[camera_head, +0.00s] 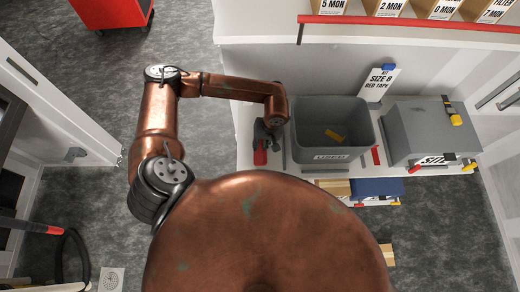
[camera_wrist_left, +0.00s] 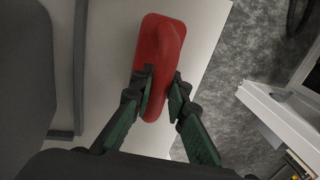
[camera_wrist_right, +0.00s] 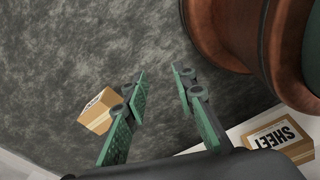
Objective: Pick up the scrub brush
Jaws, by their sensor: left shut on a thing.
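The scrub brush shows as a red rounded body (camera_wrist_left: 160,45) in the left wrist view, with its bristles hidden. In the head view it is a small red shape (camera_head: 260,157) near the bench's left end. My left gripper (camera_head: 266,135) is above it, with its fingers on either side. In the left wrist view my left gripper (camera_wrist_left: 162,92) is shut on the brush's narrower part. Whether the brush touches the bench is hard to tell. My right gripper (camera_wrist_right: 162,75) shows in the right wrist view, open and empty, over the floor.
A grey lidded box (camera_head: 420,133) stands farther right. A sign (camera_head: 379,82) is behind the bin. A cardboard box (camera_wrist_right: 97,111) shows below my right gripper.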

